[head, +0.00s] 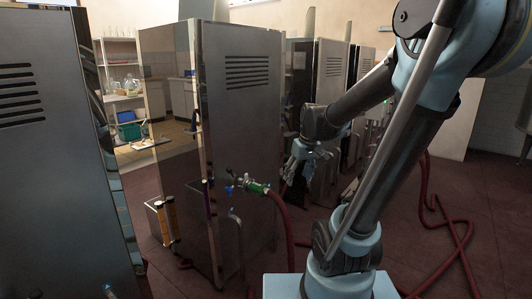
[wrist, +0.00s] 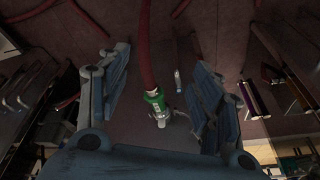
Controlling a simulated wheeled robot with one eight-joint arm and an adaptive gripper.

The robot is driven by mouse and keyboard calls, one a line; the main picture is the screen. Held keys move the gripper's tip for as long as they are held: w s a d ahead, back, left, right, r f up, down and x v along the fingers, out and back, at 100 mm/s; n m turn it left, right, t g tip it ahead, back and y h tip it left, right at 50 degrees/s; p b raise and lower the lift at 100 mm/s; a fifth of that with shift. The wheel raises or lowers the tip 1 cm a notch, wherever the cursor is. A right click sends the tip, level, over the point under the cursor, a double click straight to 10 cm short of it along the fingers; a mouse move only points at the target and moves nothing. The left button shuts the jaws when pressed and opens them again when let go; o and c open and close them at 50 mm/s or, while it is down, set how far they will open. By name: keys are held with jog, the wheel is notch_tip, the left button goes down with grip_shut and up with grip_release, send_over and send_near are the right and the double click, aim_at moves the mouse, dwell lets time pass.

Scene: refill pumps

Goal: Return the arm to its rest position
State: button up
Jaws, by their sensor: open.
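My gripper (head: 306,152) hangs at the end of my bent arm in the head view, close to the right side of the middle steel cabinet (head: 238,130). In the wrist view my gripper (wrist: 160,90) has its two fingers wide apart. A hose end with a green collar (head: 256,187) sticks out from the front of that cabinet, below and left of my gripper. The green collar (wrist: 155,98) also shows between the fingers in the wrist view, and the fingers do not touch it there. A red hose (head: 284,230) runs from it down to the floor.
A steel cabinet (head: 55,150) fills the left edge. More cabinets (head: 328,75) stand behind my gripper. Red hoses (head: 462,235) lie loose on the floor at the right. Yellow-orange tubes (head: 171,216) hang on the middle cabinet. Some reddish floor (head: 495,200) is clear at the right.

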jog(key=s+d+f+m, duration=0.2)
jog(key=s+d+f, duration=0.1)
jog(key=s, duration=0.5)
jog(key=s+d+f+m+h, duration=0.1)
jog(key=s+d+f+m, duration=0.2)
jog(key=s, duration=0.6)
jog(key=shift+s+d+f+h, duration=0.25)
jog(key=shift+s+d+h, duration=0.05)
jog(key=shift+d, duration=0.2)
